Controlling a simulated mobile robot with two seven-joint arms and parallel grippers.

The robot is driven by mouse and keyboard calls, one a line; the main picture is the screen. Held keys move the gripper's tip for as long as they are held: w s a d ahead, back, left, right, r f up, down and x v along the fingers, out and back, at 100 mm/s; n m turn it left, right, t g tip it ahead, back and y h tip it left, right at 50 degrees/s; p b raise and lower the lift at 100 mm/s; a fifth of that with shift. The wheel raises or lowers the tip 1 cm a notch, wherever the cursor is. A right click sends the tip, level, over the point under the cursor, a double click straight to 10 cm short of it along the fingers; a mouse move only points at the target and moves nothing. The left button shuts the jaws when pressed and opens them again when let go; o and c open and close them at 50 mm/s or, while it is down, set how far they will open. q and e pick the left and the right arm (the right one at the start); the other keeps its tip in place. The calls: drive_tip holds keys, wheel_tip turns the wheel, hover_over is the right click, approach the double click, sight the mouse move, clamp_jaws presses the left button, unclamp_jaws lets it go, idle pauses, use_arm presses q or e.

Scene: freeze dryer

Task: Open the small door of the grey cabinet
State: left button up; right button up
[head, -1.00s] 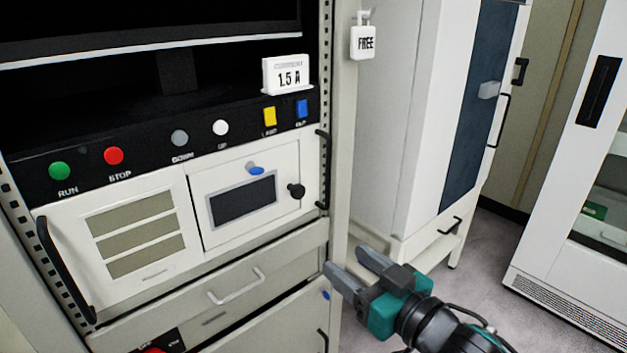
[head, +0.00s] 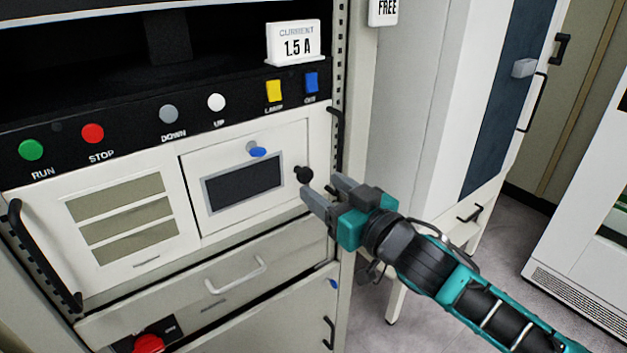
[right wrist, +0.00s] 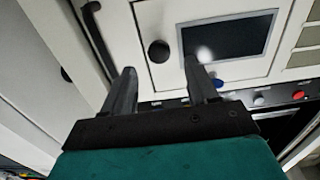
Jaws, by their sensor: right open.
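The grey cabinet (head: 218,270) fills the left and middle of the head view. Its small door (head: 221,219) is white, with a dark window, a blue latch (head: 258,152) above the window and a round black knob (head: 303,174) at its right side. The door looks shut. My right gripper (head: 322,190) is open and empty, its fingertips just right of and slightly below the knob. In the right wrist view the knob (right wrist: 159,51) shows beyond and between the two fingers, apart from both. My left gripper is not in view.
Black handles (head: 336,140) stand at the cabinet's right edge, close to my right gripper. A drawer with a pale handle (head: 237,275) is below the door. A button panel (head: 130,137) runs above. A white cabinet (head: 430,110) stands to the right.

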sight(308, 176)
drive_tip(key=shift+x, duration=2.15)
clamp_jaws()
